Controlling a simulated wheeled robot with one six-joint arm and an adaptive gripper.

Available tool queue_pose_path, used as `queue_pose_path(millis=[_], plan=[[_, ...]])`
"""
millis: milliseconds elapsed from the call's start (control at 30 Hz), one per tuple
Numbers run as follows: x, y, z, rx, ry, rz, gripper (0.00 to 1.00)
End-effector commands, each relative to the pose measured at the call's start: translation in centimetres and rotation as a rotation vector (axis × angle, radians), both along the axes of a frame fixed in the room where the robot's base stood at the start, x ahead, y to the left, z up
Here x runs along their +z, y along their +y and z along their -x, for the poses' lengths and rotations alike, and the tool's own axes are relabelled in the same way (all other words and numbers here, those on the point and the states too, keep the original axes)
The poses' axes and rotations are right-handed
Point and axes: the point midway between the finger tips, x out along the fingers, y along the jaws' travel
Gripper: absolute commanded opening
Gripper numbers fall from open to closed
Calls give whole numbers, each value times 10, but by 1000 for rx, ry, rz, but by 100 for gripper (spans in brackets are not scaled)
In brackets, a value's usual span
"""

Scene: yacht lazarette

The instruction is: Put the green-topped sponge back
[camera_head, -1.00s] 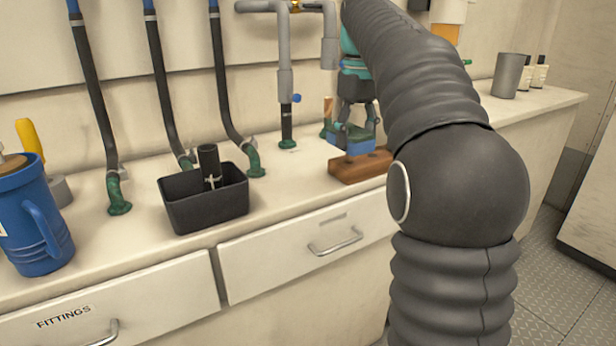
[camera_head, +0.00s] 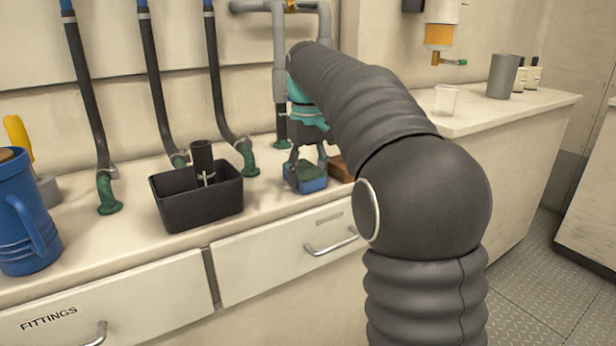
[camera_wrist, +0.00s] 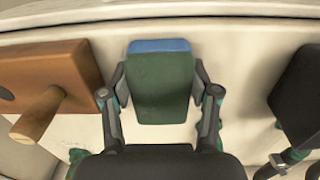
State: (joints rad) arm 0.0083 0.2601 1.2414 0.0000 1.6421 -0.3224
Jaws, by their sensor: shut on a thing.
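The green-topped sponge (camera_head: 306,183) has a blue body and sits between the fingers of my gripper (camera_head: 305,167), which is shut on it. In the wrist view the sponge (camera_wrist: 161,86) shows its green face, with a blue edge at the far side, and a finger of my gripper (camera_wrist: 159,80) on each side. It is over the counter between the black bin and the wooden block; I cannot tell whether it touches the counter.
The black bin (camera_head: 172,208), with a dark cylinder inside, stands left of the sponge. The wooden block (camera_head: 341,168) is just right, partly hidden by my arm; its peg (camera_wrist: 37,114) shows in the wrist view. Hoses (camera_head: 90,100) rise behind. A clear cup (camera_head: 446,101) stands farther right.

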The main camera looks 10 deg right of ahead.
Motion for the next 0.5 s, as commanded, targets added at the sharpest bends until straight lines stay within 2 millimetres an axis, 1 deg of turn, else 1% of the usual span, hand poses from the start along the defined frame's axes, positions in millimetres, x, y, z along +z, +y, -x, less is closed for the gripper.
queue_pose_path(millis=[200, 333, 367, 400, 433, 500], plan=[[0, 0, 0, 0, -1, 0, 28], [-3, 0, 0, 0, -1, 0, 28], [-2, 0, 0, 0, -2, 0, 68], [-2, 0, 0, 0, -2, 0, 78], [-2, 0, 0, 0, -2, 0, 86], [-2, 0, 0, 0, -1, 0, 86]])
